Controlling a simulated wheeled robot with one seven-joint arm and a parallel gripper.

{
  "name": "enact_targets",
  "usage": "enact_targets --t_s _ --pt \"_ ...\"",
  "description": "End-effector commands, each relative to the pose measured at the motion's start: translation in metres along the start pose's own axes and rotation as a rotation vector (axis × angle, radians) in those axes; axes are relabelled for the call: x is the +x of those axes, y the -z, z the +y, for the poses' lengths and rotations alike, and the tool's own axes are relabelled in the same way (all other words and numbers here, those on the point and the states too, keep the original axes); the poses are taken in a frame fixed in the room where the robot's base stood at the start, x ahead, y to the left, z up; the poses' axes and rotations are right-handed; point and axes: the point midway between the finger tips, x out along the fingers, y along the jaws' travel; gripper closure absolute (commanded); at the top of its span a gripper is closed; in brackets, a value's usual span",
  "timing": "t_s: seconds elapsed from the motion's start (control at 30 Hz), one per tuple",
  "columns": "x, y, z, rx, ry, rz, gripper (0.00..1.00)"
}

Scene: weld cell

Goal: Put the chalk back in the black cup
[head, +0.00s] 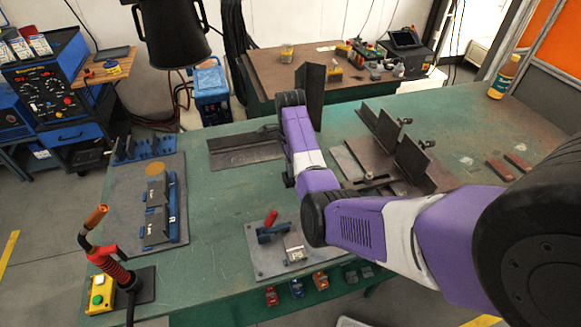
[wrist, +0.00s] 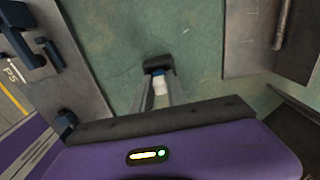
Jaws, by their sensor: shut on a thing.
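In the wrist view my gripper (wrist: 158,84) points down at the green table, its two grey fingers closing in toward a dark tip. A small whitish piece, which looks like the chalk (wrist: 160,86), shows between the fingers, and they are shut on it. A dark shape with a bluish edge lies at the fingertips; I cannot tell whether it is finger pads or part of a cup. In the head view my arm hides the gripper and the chalk. I cannot make out the black cup for sure in either view.
The green table (head: 215,215) has bare room left of my arm. A fixture plate with blue brackets (head: 118,205) lies at the left, beside a red-handled torch (head: 112,268). Steel angles (head: 415,160) stand to the right. A yellow bottle (head: 503,78) stands at the far right.

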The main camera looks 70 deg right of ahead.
Motion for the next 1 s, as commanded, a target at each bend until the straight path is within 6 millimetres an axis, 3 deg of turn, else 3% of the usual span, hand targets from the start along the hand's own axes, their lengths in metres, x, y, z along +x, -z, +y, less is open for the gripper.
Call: enact_targets --t_s 0.6,0.63,0.73,1.0 --pt "0.006 0.0 0.0 0.0 0.0 0.0 1.0" --pt "0.0058 0.0 -0.0001 0.0 0.0 0.0 0.78" --pt "0.0057 0.0 -0.0001 0.0 0.0 0.0 0.58" --pt "0.0056 0.0 0.0 0.0 0.0 0.0 0.56"
